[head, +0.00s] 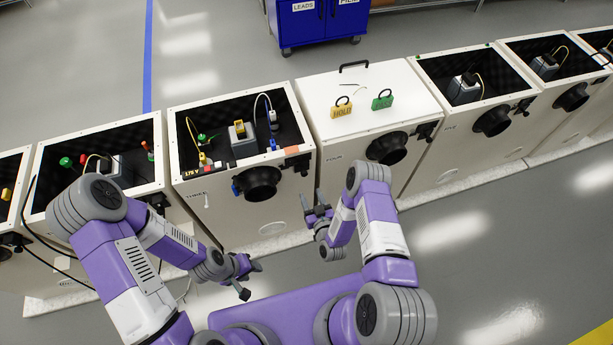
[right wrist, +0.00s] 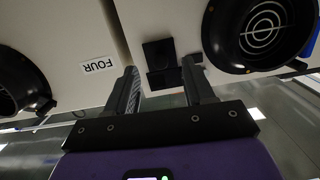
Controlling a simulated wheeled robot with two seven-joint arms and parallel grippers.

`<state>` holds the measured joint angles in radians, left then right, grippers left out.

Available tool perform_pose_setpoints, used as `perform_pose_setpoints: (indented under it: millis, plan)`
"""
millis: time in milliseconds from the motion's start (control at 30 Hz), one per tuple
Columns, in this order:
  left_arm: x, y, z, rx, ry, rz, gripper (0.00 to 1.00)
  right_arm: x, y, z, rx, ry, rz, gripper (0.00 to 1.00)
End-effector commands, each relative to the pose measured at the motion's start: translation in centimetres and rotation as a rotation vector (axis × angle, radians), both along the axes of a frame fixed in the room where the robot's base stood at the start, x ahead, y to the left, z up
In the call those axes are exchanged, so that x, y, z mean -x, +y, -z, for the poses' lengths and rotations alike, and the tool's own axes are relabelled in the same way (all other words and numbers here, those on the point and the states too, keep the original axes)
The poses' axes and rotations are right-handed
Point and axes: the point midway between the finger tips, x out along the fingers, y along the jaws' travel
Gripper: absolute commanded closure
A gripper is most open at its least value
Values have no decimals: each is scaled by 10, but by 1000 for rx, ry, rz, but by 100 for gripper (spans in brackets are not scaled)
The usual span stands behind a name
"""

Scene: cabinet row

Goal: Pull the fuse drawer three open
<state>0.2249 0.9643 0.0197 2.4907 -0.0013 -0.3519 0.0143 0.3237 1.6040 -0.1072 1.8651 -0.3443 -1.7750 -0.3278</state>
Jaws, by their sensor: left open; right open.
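Cabinet three (head: 222,197), labelled THREE, stands open-topped in front of me in the head view. A small black block (head: 298,163), seemingly its fuse drawer, sits at the upper right of its front. In the right wrist view the black block (right wrist: 158,54) is close to the seam with cabinet four. My right gripper (head: 316,203) is open and empty in front of that corner. Its fingers (right wrist: 160,72) point at the block, one to each side; I cannot tell the remaining gap. My left gripper (head: 245,276) is open and empty, low in front of cabinet three.
Cabinet four (head: 340,160), with yellow and green padlocks on its closed top, adjoins on the right. A round black vent (head: 258,183) sticks out left of the block; it also shows in the right wrist view (right wrist: 262,35). Floor in front is free.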

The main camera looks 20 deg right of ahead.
Motion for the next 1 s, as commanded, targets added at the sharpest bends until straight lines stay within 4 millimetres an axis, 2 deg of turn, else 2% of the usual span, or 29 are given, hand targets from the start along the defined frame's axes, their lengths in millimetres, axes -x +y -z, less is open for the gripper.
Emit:
perform_pose_setpoints:
  millis: [100, 233, 533, 700, 1000]
  plan:
    - [0, 0, -4, 0, 0, 0, 57, 2, -2, -9, 22, -96, 12, 47]
    - [0, 0, -3, 0, 0, 0, 57, -4, -2, -12, 29, -135, 17, 47]
    - [0, 0, 3, 0, 0, 0, 57, -50, -1, -13, 28, -137, 18, 47]
    - [0, 0, 5, 0, 0, 0, 57, -67, 0, -12, 27, -134, 18, 47]
    - [0, 0, 5, 0, 0, 0, 57, -73, 0, -13, 27, -131, 18, 47]
